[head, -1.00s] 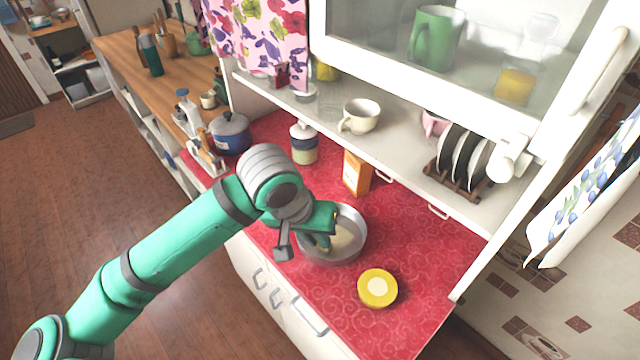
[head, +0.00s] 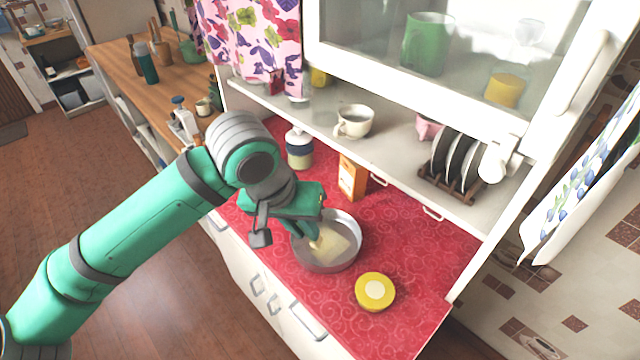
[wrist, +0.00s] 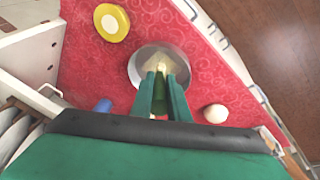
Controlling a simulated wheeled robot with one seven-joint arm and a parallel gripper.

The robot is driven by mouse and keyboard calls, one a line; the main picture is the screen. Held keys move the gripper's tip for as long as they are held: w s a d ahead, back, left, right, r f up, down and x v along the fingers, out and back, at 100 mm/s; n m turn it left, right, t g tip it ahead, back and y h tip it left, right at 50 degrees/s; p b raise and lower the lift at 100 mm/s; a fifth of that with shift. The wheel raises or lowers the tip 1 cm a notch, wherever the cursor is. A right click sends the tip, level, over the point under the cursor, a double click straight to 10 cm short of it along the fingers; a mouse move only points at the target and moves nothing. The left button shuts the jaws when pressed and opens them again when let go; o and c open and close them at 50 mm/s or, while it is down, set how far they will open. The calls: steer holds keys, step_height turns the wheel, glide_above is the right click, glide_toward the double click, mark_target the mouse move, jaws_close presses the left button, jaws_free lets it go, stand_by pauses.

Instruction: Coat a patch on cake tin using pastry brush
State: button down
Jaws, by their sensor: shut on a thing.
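The cake tin (head: 357,250) is a round grey metal pan standing on the red counter. A pale cream patch (head: 345,238) shows on its floor, partly hidden by my gripper. My gripper (head: 308,231) is over the tin's left side, pointing down, shut on the pastry brush. Only the brush's pale lower end (head: 316,246) shows, down inside the tin by the patch's left edge; I cannot tell if it touches the floor. In the wrist view, the tin (wrist: 138,66) lies beyond my green fingers (wrist: 165,98), with the pale brush end (wrist: 161,68) between them.
A yellow lid-like disc (head: 375,291) lies right of the tin. An orange box (head: 352,178) and a white-topped jar (head: 299,150) stand behind it. The shelf above holds a cup (head: 354,121) and a plate rack (head: 455,188). The counter's right part is clear.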

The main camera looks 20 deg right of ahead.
steer(key=shift+s+a+r, duration=0.1)
steer(key=shift+s+r, duration=0.1)
steer(key=shift+r, duration=0.4)
steer(key=shift+a, duration=0.1)
stand_by(0.4)
